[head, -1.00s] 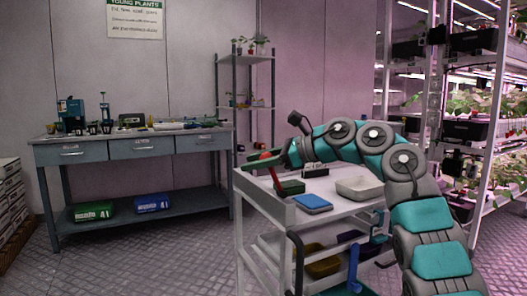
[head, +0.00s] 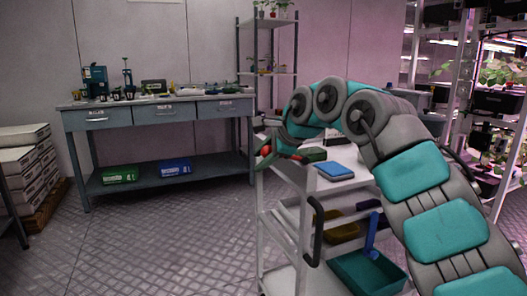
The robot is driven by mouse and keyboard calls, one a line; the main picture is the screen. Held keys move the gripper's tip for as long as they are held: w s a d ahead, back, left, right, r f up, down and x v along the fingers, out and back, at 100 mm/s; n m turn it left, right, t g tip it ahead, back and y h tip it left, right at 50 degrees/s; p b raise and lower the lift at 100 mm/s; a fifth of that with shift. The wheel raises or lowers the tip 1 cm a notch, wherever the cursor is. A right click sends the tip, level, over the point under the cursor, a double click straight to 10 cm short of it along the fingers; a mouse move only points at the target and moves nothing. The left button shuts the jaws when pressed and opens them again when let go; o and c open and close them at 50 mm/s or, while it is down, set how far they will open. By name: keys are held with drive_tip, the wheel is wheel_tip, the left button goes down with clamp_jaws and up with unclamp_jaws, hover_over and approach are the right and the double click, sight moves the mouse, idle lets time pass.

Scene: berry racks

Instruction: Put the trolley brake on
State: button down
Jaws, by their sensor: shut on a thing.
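The white trolley (head: 283,213) stands right of centre, in front of me. A red knob (head: 265,150) shows at its left end, level with the top shelf, and looks like the end of the brake lever. My gripper (head: 272,154) reaches over the top shelf from the right and is shut at this red lever. Another bit of red shows just right of the fingers; most of the lever's shaft is hidden, so its exact angle cannot be told.
A blue box (head: 335,170) and a dark green box (head: 313,154) lie on the trolley's top. A teal bin (head: 366,273) sits low on it. A grey workbench (head: 165,187) stands behind, with stacked boxes (head: 22,153) at left. Floor is free at front left.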

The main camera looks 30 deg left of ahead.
sight(270, 152)
drive_tip(key=shift+s+a+f, duration=0.1)
drive_tip(key=shift+s+f, duration=0.05)
drive_tip(key=shift+f, duration=0.3)
drive_tip(key=shift+h, duration=0.3)
drive_tip(key=shift+c, duration=2.2)
unclamp_jaws()
drive_tip(key=b+v, duration=0.1)
drive_tip(key=v, duration=0.7)
drive_tip(key=shift+s+f, duration=0.1)
